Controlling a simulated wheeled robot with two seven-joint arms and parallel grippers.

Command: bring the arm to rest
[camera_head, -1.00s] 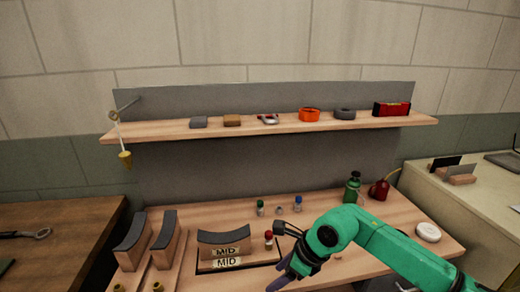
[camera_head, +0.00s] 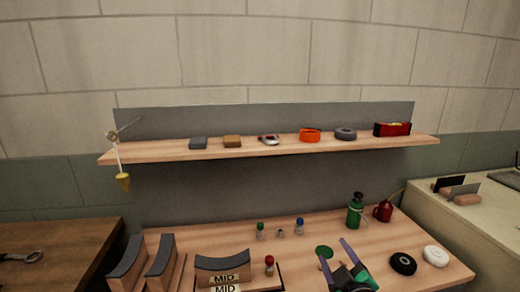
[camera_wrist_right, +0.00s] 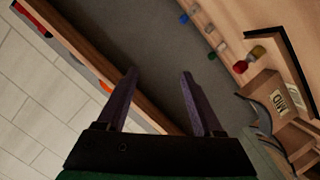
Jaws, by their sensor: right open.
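My right gripper (camera_head: 343,262) shows at the lower right of the head view, above the workbench (camera_head: 400,225). Its two purple fingers point upward and stand apart, with nothing between them. In the right wrist view the same open fingers (camera_wrist_right: 158,88) reach toward the grey back panel (camera_wrist_right: 160,45). My left gripper is in neither view.
A shelf (camera_head: 270,149) with several small items runs along the wall. Curved blocks labelled MID (camera_head: 223,263), small coloured-top bottles (camera_head: 299,226), a green bottle (camera_head: 355,211), a red can (camera_head: 383,211), a black disc (camera_head: 403,263) and a white disc (camera_head: 435,256) stand on the bench.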

